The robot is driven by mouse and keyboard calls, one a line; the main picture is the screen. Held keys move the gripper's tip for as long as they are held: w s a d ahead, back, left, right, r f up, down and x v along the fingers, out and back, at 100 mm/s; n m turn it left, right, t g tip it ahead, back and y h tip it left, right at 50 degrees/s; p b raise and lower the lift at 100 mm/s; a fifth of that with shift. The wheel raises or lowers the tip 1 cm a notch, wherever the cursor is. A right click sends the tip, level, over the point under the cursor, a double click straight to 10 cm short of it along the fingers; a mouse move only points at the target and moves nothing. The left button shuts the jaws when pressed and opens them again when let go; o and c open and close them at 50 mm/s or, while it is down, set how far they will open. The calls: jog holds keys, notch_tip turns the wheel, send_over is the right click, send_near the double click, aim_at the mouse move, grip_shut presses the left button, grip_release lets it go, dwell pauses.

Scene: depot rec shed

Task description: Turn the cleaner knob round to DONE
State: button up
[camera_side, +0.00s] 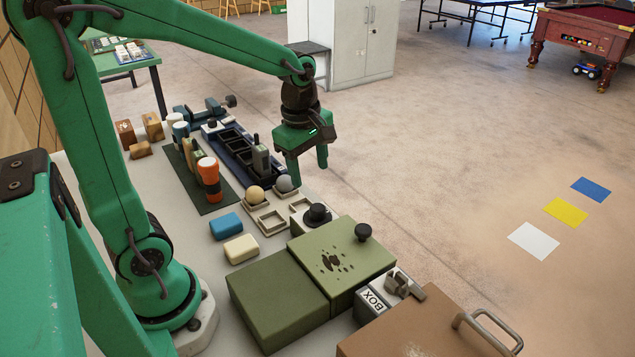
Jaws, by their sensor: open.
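A black round knob (317,213) sits on a small pale block just behind the green box; it looks like a dial, but no DONE mark is readable. I cannot tell for sure which is the cleaner knob. My gripper (308,168) points down, open and empty, above and behind the dial-like knob and apart from it. One finger is close to a grey ball (285,184) in the picture; contact cannot be told.
A pale ball (255,194), a square-celled tray (271,222), blue (226,226) and cream (240,249) blocks lie left of the dial.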

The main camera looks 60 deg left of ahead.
aim_at(318, 207)
jog(key=w+f+n, duration=0.1)
jog(key=n, duration=0.1)
jog(key=w+a+f+n+g, duration=0.1)
jog(key=f+n, duration=0.1)
jog(key=w+f+n, duration=0.1)
jog(key=n, duration=0.2)
jog(key=shift+w+a+f, duration=0.1)
jog(key=shift+a+f, duration=0.1)
jog(key=shift+a, duration=0.15)
jog(key=shift+f, duration=0.15)
jog(key=shift+f, duration=3.8)
jog(key=c, duration=1)
jog(key=shift+o, duration=0.2)
